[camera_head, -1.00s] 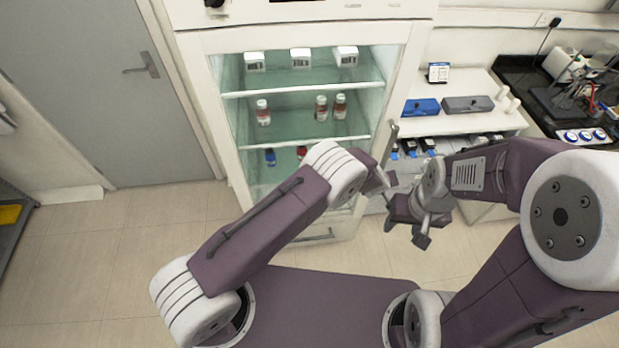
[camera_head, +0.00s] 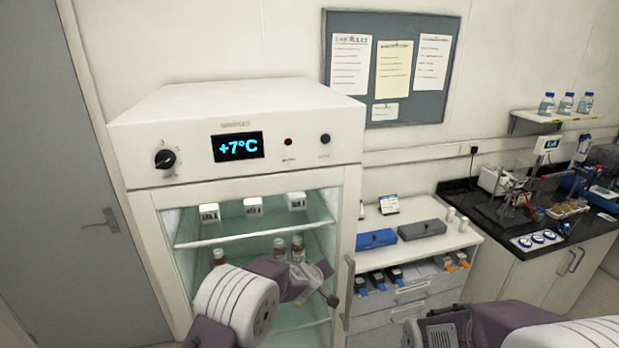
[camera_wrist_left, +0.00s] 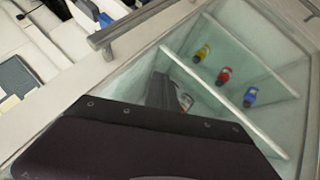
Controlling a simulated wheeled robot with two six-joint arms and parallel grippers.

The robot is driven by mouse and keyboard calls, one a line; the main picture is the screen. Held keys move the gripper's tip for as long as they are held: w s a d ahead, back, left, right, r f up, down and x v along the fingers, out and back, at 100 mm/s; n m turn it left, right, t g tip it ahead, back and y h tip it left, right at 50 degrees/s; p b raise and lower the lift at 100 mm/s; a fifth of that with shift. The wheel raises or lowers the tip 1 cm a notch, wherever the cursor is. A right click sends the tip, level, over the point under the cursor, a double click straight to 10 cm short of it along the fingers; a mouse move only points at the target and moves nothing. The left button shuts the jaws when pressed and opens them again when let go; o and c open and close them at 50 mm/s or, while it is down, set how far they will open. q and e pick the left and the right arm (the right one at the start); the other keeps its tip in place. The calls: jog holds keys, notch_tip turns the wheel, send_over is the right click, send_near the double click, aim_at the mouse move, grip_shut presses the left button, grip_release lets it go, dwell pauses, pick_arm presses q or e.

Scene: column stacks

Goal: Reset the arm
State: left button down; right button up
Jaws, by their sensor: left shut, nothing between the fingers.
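My left arm (camera_head: 235,300) comes up from the bottom left in front of the glass-fronted fridge (camera_head: 145,130). My left gripper (camera_head: 322,287) is small and partly hidden at the arm's end, in front of the lower shelves, shut and empty.
White boxes (camera_head: 253,206) and bottles (camera_head: 298,248) stand on the fridge shelves. Small vials (camera_wrist_left: 223,76) with coloured caps show in the left wrist view. A fridge handle (camera_head: 348,295) is close to my left gripper. A drawer cabinet (camera_head: 445,243) stands to the right.

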pick_arm(q)
jog(key=s+a+r+m+b, duration=0.1)
jog(key=s+a+b, duration=0.15)
jog(key=a, duration=0.45)
jog(key=s+a+r+b, duration=0.1)
jog(key=s+a+b, duration=0.15)
jog(key=a, duration=0.45)
jog(key=s+a+f+m+g, duration=0.1)
jog(key=s+a+f+g, duration=0.1)
jog(key=s, duration=0.8)
jog(key=s+a+f+m+g+y, duration=0.1)
jog(key=s+a+f+m+g, duration=0.1)
jog(key=s, duration=0.8)
jog(key=s+a+f+m+g+y+b, duration=0.1)
jog(key=s+a+f+g, duration=0.3)
jog(key=s, duration=0.6)
jog(key=shift+a+f+m, duration=0.3)
jog(key=shift+a+f, duration=0.1)
jog(key=shift+f, duration=0.55)
pick_arm(e)
notch_tip(320, 180, down, 9)
jog(key=shift+a+r, duration=0.15)
jog(key=shift+a, duration=0.25)
pick_arm(q)
jog(key=shift+d, duration=0.15)
pick_arm(e)
jog(key=shift+s+d, duration=0.15)
